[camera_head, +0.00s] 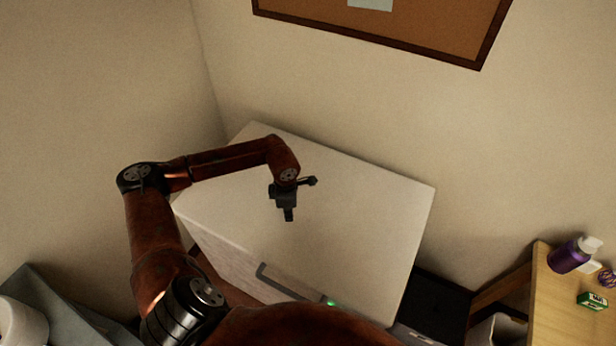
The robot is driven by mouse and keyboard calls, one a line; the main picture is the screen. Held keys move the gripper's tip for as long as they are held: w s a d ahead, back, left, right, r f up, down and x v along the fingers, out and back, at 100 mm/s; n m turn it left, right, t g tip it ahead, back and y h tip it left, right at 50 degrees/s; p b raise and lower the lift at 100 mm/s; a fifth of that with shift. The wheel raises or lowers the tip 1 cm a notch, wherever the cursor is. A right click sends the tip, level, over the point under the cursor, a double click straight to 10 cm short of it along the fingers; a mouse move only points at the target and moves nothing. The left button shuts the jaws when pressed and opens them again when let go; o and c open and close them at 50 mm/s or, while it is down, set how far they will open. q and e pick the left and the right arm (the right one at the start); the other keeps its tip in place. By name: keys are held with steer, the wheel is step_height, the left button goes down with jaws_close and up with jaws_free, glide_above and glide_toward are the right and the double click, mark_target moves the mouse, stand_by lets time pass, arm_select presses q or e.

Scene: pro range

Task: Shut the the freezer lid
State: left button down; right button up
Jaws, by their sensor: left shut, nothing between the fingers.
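The white chest freezer stands in the corner against the wall. Its lid (365,215) lies flat across the top and looks closed, with no gap that I can make out. A dark bar handle (285,288) and a small green light (332,303) show at the front edge. My left arm comes in from the left and bends over the lid. My left gripper (288,213) is shut and empty, pointing down over the middle of the lid; I cannot tell whether it touches. My right gripper is not in view.
A wooden table (560,305) at the right holds a purple bottle (568,256) and a small green box (592,301). A dark object (441,294) stands between freezer and table. A grey surface (50,300) with a white roll is at lower left. A corkboard (400,25) hangs above.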

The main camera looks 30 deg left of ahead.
arm_select(q)
steer(key=shift+r+p, duration=1.05)
steer(key=shift+r, duration=1.4)
steer(key=shift+f, duration=0.1)
